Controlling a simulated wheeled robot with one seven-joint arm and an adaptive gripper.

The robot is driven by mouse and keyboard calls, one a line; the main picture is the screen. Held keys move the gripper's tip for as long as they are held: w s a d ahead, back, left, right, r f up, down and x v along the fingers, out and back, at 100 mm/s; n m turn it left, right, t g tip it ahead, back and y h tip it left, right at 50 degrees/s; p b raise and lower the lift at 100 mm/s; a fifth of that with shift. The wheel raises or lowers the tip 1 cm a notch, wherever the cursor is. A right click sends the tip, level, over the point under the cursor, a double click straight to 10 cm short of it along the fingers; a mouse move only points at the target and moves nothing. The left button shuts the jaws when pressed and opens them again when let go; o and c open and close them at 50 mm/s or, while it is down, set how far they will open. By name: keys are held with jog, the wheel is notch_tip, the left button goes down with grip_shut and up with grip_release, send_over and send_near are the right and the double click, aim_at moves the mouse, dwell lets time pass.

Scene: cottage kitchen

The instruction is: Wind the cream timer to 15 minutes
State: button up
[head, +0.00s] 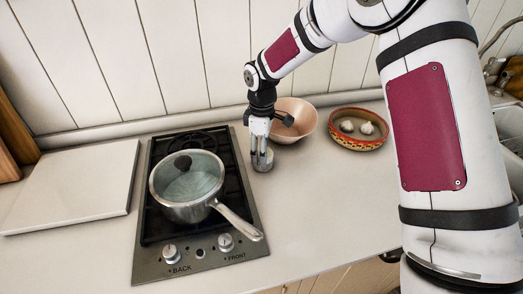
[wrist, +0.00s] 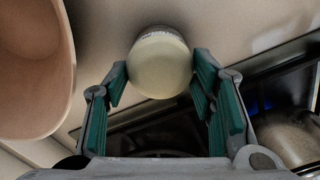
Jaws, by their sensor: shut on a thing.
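The cream timer (wrist: 158,66) is a pale, rounded piece between my fingertips in the wrist view, with a marked band partly showing along its far edge. Its exact setting cannot be read. In the head view the timer (head: 262,164) stands on the counter, just right of the hob, mostly hidden by my fingers. My gripper (head: 261,148) points down over it from above. In the wrist view the teal pads of my gripper (wrist: 158,76) lie on either side of the timer, and it is shut on it.
A lidded saucepan (head: 188,183) stands on the black hob (head: 152,222), its handle pointing front right. A pinkish bowl (head: 294,118) is close behind my gripper. A patterned dish (head: 358,143) with garlic bulbs is to the right. A white board (head: 75,188) lies left. The front counter is clear.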

jog(key=m+b, duration=0.1)
jog(key=m, duration=0.5)
jog(key=shift+w+d+b, duration=0.1)
jog(key=shift+b, duration=0.2)
jog(key=m, duration=0.6)
jog(key=shift+d+b, duration=0.1)
jog(key=shift+b, duration=0.3)
jog(key=shift+m, duration=0.3)
jog(key=o, duration=1.1)
jog(key=shift+o, duration=0.2)
notch_tip(320, 180, up, 12)
